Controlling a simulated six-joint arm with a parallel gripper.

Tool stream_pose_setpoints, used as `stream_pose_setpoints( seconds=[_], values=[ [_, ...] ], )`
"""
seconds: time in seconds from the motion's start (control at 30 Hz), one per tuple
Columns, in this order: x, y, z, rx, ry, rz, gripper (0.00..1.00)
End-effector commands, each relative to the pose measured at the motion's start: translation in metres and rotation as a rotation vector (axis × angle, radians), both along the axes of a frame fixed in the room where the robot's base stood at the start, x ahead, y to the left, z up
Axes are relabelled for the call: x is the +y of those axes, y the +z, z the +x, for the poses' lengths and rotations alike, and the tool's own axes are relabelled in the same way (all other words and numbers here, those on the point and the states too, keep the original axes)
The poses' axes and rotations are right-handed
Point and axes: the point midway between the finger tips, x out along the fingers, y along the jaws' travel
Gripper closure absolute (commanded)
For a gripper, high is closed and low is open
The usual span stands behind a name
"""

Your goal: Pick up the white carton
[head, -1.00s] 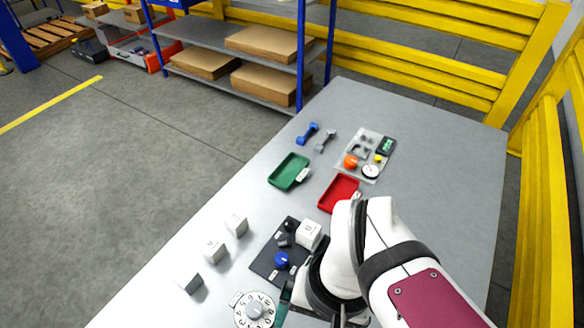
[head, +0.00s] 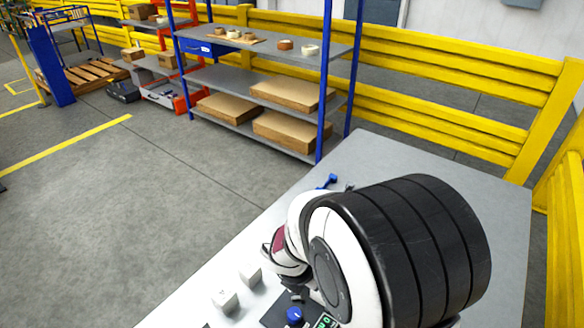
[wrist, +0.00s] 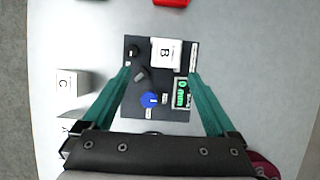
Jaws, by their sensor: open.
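A white carton marked B (wrist: 167,53) sits on the dark panel (wrist: 133,100) in the wrist view. My gripper (wrist: 160,73) is open and empty. Its two green fingers reach over the panel, and the B carton lies between and just beyond their tips in the picture. A white block marked C (wrist: 72,82) stands left of the fingers. Another, marked A, shows partly beside the left finger. In the head view two white blocks, one (head: 250,275) and one (head: 225,300), stand on the table. The B carton and my gripper are hidden behind my arm there.
The panel carries a blue knob (wrist: 150,99), a small black knob and a green-lit display (wrist: 181,94). A red tray (wrist: 171,2) shows at the top edge of the wrist view. The grey table (head: 400,155) is clear at its far end. Shelves and yellow rails stand beyond.

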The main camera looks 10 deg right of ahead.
Motion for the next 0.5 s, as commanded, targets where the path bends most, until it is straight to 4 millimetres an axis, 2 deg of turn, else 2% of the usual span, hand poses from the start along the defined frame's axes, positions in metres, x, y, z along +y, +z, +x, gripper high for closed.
stream_pose_setpoints(
  seconds=[0.03,0.1,0.27,0.4,0.5],
  values=[
    [-0.004,-0.013,0.002,0.007,-0.001,0.0,0.07],
    [-0.008,-0.024,0.007,0.003,-0.003,-0.001,0.07],
    [-0.015,-0.039,0.012,0.002,-0.007,0.001,0.07],
    [-0.034,-0.06,0.019,0.004,-0.008,0.003,0.07],
    [-0.038,-0.074,0.024,0.003,-0.008,0.003,0.07]
  ],
)
